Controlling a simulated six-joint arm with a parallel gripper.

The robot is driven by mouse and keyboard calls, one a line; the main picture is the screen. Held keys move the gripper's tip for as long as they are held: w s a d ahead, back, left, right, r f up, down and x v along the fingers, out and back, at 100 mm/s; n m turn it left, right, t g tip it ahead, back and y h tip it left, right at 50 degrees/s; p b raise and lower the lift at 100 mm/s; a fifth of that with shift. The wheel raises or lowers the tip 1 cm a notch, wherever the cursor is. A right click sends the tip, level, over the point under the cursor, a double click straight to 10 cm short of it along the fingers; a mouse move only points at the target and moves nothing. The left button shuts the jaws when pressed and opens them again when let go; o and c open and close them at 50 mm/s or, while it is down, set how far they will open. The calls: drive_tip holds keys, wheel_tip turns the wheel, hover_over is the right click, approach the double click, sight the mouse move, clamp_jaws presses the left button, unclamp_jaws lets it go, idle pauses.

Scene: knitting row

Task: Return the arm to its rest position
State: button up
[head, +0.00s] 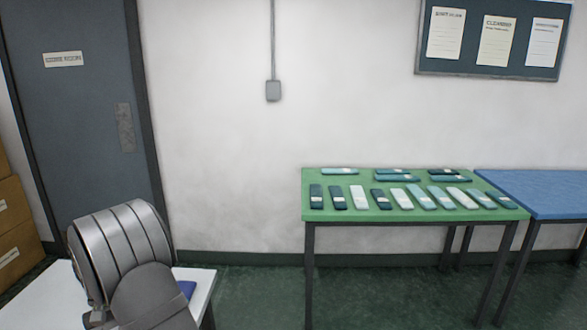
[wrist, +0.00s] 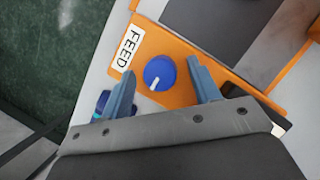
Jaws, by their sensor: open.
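My gripper (wrist: 162,92) is in the wrist view, its two blue-grey fingers spread apart with nothing between them. Beyond the fingertips is a round blue knob (wrist: 159,73) with a white pointer line, on an orange panel (wrist: 190,47). A white label reading FEED (wrist: 129,48) lies left of the knob. Whether the fingers touch the panel cannot be told. In the head view my arm shows at the lower left over a white table (head: 50,300); the gripper is hidden there.
A green-topped table (head: 400,216) holds several teal, dark and pale strips. A blue-topped table (head: 545,195) stands at its right. Cardboard boxes (head: 15,225) stand at the far left by a grey door (head: 80,110). A small blue object (head: 187,288) lies beside my arm.

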drive_tip(key=v, duration=1.7)
drive_tip(key=x, duration=1.7)
drive_tip(key=shift+f, duration=0.1)
drive_tip(key=shift+s+a+n+t+h, duration=0.1)
drive_tip(key=shift+n+t+h, duration=0.25)
drive_tip(key=shift+n, duration=0.65)
drive_tip(key=n+t, duration=0.1)
drive_tip(key=n, duration=0.2)
drive_tip(key=n+t+h, duration=0.1)
drive_tip(key=n, duration=0.2)
drive_tip(key=shift+s, duration=0.1)
drive_tip(key=n+t, duration=0.1)
drive_tip(key=n, duration=0.3)
drive_tip(key=shift+s+t+y, duration=0.1)
drive_tip(key=shift+t+y, duration=0.15)
drive_tip(key=shift+t, duration=0.1)
drive_tip(key=n+t, duration=0.1)
drive_tip(key=n, duration=0.3)
drive_tip(key=shift+s+y, duration=0.1)
drive_tip(key=shift+y, duration=0.2)
